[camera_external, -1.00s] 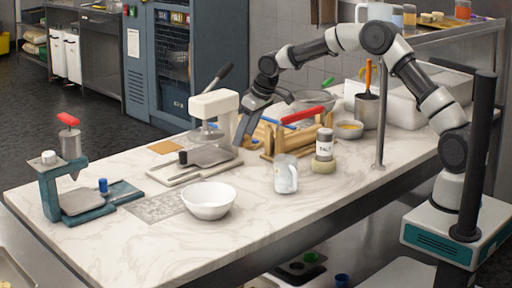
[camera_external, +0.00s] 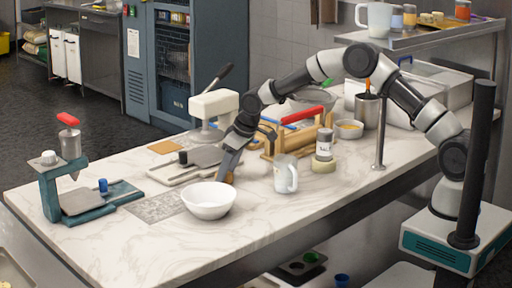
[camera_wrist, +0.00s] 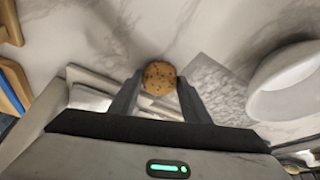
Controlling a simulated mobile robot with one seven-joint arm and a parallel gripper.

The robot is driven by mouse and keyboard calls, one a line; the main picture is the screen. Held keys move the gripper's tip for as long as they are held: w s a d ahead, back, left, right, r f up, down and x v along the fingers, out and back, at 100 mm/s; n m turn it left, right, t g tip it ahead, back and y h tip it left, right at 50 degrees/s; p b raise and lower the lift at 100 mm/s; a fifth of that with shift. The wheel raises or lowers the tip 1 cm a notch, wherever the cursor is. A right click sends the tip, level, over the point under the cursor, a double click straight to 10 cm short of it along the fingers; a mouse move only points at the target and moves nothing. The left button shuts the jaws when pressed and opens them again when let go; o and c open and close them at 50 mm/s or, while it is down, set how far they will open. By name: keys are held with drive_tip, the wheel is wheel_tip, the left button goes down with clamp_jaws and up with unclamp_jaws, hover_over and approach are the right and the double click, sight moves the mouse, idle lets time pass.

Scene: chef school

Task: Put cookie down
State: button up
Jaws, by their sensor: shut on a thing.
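A round brown cookie with dark chips (camera_wrist: 159,75) sits between the fingertips of my gripper (camera_wrist: 159,82) in the wrist view. My gripper is shut on it. In the external view my gripper (camera_external: 228,167) points down just behind the white bowl (camera_external: 209,200), and a brown edge of the cookie (camera_external: 230,178) shows at the fingertips. The marble counter (camera_external: 280,220) lies below. I cannot tell whether the cookie touches the counter.
The bowl (camera_wrist: 290,85) is close on the right in the wrist view, with a grey patterned mat (camera_wrist: 218,88) between. A white-and-grey press (camera_external: 205,155) stands behind my gripper. The front counter is clear.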

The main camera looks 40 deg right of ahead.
drive_tip(key=shift+f, duration=0.1)
drive_tip(key=shift+f, duration=0.2)
drive_tip(key=o, duration=1)
drive_tip(key=shift+o, duration=0.2)
drive_tip(key=shift+r, duration=0.5)
drive_tip(key=v, duration=1.1)
drive_tip(key=shift+s+d+r, duration=0.2)
drive_tip(key=shift+s, duration=0.15)
